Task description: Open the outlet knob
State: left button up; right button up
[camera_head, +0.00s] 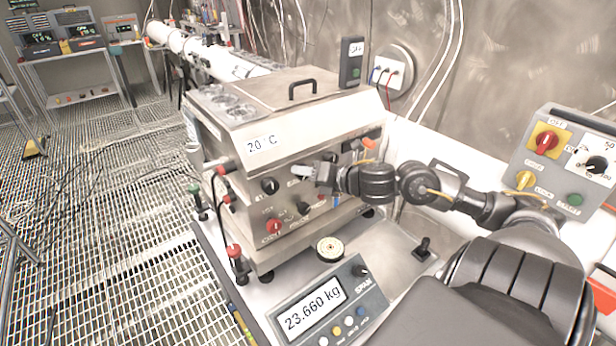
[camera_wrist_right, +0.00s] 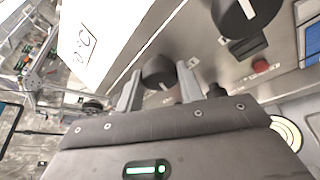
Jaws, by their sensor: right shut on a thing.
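The steel box machine (camera_head: 290,130) stands on the bench with a "20°C" label on its sloped top. Its front panel carries several knobs: a black knob at the left (camera_head: 270,186), a lower black knob (camera_head: 303,208) and a red knob (camera_head: 274,228). My right gripper (camera_head: 308,172) is at the upper middle of this panel. In the right wrist view its two grey fingers are shut on a black knob (camera_wrist_right: 158,72), one on each side. The gripper hides this knob in the head view. Its label is too small to read. My left gripper is out of view.
A scale display (camera_head: 315,305) reading 23.660 kg sits in front of the machine. A grey control box (camera_head: 570,160) with red and yellow knobs stands at the right. In the right wrist view a larger black knob (camera_wrist_right: 240,15) is close to the right finger. Grated floor lies left.

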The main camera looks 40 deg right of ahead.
jog(key=shift+f+n+h+b, duration=0.1)
jog(key=shift+n+h+b, duration=0.25)
jog(key=shift+n, duration=0.25)
jog(key=shift+a, duration=0.1)
jog(key=o, duration=1)
jog(key=p+v, duration=0.2)
jog(key=v, duration=0.1)
jog(key=p+v, duration=0.2)
jog(key=v, duration=0.2)
jog(key=p+v, duration=0.2)
jog(key=v, duration=0.1)
jog(key=shift+s+r, duration=0.3)
jog(key=shift+r, duration=0.1)
